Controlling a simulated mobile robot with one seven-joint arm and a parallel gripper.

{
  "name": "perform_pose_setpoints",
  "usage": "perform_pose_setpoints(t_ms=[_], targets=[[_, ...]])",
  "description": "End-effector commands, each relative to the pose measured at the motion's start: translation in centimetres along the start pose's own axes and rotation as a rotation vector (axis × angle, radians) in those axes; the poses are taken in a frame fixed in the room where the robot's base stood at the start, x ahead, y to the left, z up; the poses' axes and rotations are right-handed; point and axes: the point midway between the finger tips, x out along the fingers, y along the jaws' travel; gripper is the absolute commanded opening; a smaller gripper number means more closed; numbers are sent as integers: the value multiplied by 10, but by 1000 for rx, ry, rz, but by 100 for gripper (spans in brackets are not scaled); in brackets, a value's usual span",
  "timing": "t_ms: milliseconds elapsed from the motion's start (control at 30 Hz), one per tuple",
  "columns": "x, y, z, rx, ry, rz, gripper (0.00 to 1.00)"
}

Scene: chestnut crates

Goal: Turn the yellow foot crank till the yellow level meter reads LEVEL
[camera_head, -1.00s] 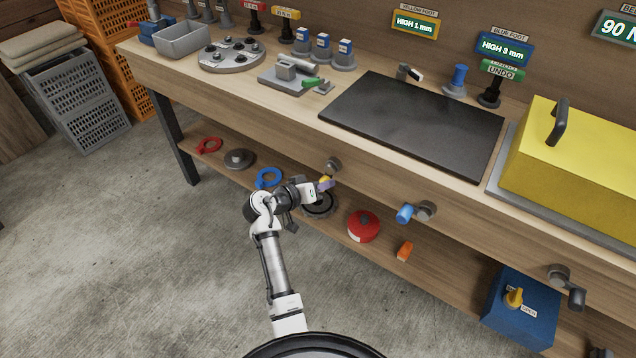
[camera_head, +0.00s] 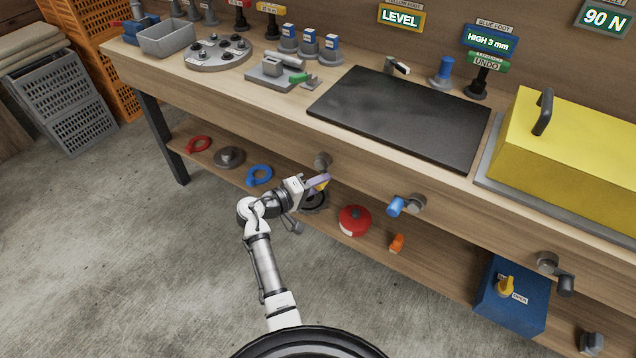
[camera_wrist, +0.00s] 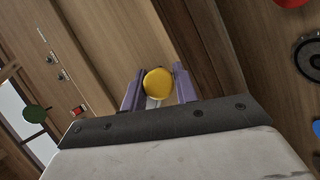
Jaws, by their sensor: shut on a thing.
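The yellow level meter (camera_head: 401,18) on the back wall reads LEVEL. My gripper (camera_head: 318,186) is at the front edge of the bench, below the black plate. In the wrist view its purple fingers (camera_wrist: 159,90) are shut on the round yellow end of the yellow foot crank (camera_wrist: 158,84). The crank's grey hub (camera_head: 322,160) shows on the bench front just above my gripper. Most of the crank's arm is hidden behind my gripper.
The blue foot crank (camera_head: 398,206) is to the right on the bench front. The blue foot meter (camera_head: 490,40) reads HIGH 3 mm. The lower shelf holds a red round thing (camera_head: 354,220) and a blue box (camera_head: 512,300). Open floor lies to the left.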

Motion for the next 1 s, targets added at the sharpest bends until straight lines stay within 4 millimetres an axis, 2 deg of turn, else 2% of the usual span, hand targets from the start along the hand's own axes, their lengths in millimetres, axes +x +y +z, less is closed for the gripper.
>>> perform_pose_setpoints(t_ms=[467,500,633,667,1000], targets=[[0,4,-4,-9,10,10,7],[0,4,-4,-9,10,10,31],[0,3,-3,-10,8,9,48],[0,3,-3,-10,7,9,50],[-4,0,-1,-12,5,7,50]])
